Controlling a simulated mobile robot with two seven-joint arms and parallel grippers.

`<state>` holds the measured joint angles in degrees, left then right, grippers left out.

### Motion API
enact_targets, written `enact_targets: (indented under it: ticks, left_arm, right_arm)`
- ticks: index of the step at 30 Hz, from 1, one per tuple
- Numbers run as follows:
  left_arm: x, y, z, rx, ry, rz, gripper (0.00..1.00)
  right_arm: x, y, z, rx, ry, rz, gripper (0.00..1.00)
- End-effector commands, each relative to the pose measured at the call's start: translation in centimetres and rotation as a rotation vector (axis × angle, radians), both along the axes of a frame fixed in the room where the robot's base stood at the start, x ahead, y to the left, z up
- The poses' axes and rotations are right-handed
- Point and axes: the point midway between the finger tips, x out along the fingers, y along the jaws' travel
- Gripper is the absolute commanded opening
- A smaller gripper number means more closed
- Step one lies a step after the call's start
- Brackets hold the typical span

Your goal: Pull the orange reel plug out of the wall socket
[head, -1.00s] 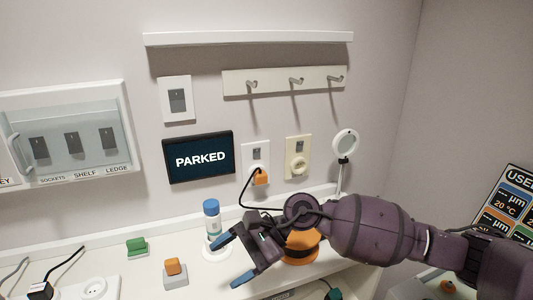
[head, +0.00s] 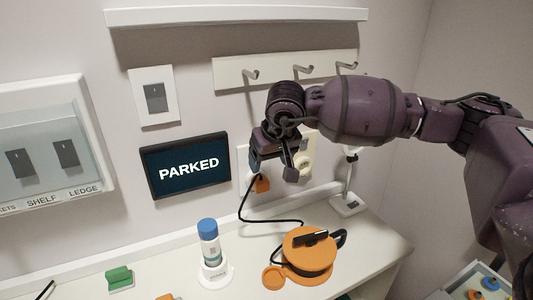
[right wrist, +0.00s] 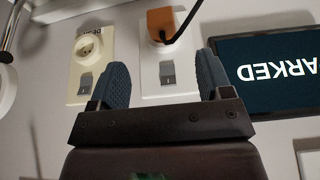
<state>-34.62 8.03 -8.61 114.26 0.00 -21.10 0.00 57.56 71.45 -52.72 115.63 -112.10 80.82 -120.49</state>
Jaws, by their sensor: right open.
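The orange plug (head: 261,185) sits in the white wall socket, with its black cord hanging down to the orange reel (head: 308,252) on the shelf. In the right wrist view the plug (right wrist: 161,25) is near the top of the white socket plate (right wrist: 171,72), beyond the fingertips. My right gripper (head: 272,171) is open and empty in front of the wall, just above the plug in the head view. In the right wrist view its blue finger pads (right wrist: 163,75) stand apart, with the plate's switch between them. My left gripper is not in view.
A cream socket plate (right wrist: 92,52) is beside the white one. The PARKED screen (head: 186,165) is left of the plug. A blue-capped bottle (head: 209,240) stands on the shelf. A hook rail (head: 283,68) is above my right arm.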

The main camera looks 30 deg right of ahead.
Motion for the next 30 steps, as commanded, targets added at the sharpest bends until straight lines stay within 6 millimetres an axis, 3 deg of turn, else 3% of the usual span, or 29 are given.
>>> enact_targets:
  ticks: [5, 18, 30]
  left_arm:
    - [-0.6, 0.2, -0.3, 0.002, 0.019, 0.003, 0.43]
    - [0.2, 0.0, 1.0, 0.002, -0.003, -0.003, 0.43]
    - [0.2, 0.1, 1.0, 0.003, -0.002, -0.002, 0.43]
  right_arm:
    - [0.9, 0.0, -2.4, 0.003, 0.005, 0.000, 0.72]
    - [3.3, -0.1, -8.1, 0.003, 0.003, -0.001, 0.72]
    - [3.7, -0.2, -9.2, 0.003, 0.003, -0.001, 0.72]
